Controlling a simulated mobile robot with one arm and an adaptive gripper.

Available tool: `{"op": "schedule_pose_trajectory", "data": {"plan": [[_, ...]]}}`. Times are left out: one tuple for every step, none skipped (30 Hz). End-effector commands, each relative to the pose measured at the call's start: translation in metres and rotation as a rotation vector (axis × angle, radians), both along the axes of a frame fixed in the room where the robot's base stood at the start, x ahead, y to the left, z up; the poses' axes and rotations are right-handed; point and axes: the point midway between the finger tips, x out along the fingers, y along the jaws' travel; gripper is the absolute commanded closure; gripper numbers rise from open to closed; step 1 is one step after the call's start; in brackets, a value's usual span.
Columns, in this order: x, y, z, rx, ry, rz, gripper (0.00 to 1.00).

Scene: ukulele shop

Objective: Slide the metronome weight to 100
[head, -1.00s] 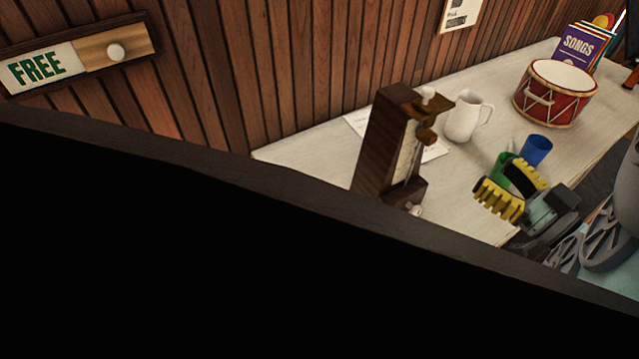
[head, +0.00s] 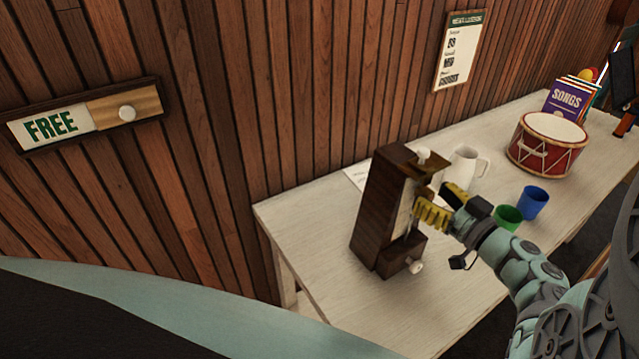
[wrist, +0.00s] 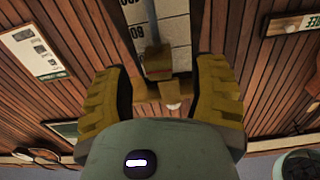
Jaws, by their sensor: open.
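The metronome (head: 382,212) is a tall dark wooden case standing upright at the near left end of the white table (head: 300,225). Its pale scale (wrist: 172,28) and thin metal rod (wrist: 150,15) show upside down in the wrist view. In the wrist view, the fingers stand either side of a brown block (wrist: 175,88) by the rod's end, with gaps visible. I cannot tell whether this is the weight or the top catch. The weight's exact setting is unclear.
A white mug (head: 466,163), a green cup (head: 508,217) and a blue cup (head: 533,203) stand close to my arm. A red drum (head: 546,147) and song books (head: 566,98) are farther back. The wood-panelled wall (head: 225,110) borders the table. The table's front left is clear.

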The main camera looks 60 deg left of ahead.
Motion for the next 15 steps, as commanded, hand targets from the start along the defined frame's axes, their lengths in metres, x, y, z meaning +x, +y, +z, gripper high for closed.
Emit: {"op": "schedule_pose_trajectory", "data": {"plan": [[0.000,0.008,0.001,0.001,0.000,0.004,0.42],[0.000,0.011,0.001,0.002,0.001,0.003,0.42],[0.000,0.014,0.001,0.002,0.001,0.003,0.42],[0.000,0.016,0.001,0.001,0.000,0.004,0.42],[0.000,0.018,0.000,0.000,0.000,0.004,0.42],[0.000,0.020,0.000,-0.001,-0.001,0.004,0.42],[0.000,0.020,0.000,-0.001,-0.001,0.004,0.42],[0.000,0.021,0.000,-0.001,-0.001,0.004,0.42],[0.000,0.022,0.000,-0.001,-0.001,0.004,0.42],[0.000,0.022,0.000,-0.001,-0.001,0.004,0.42],[-0.001,0.022,0.000,-0.001,-0.001,0.004,0.42],[0.000,0.022,0.000,-0.001,-0.001,0.004,0.42],[0.000,0.022,0.000,-0.001,-0.001,0.004,0.42],[0.000,0.022,0.000,-0.001,-0.001,0.004,0.42],[0.000,0.022,0.000,-0.001,-0.001,0.004,0.42]]}}
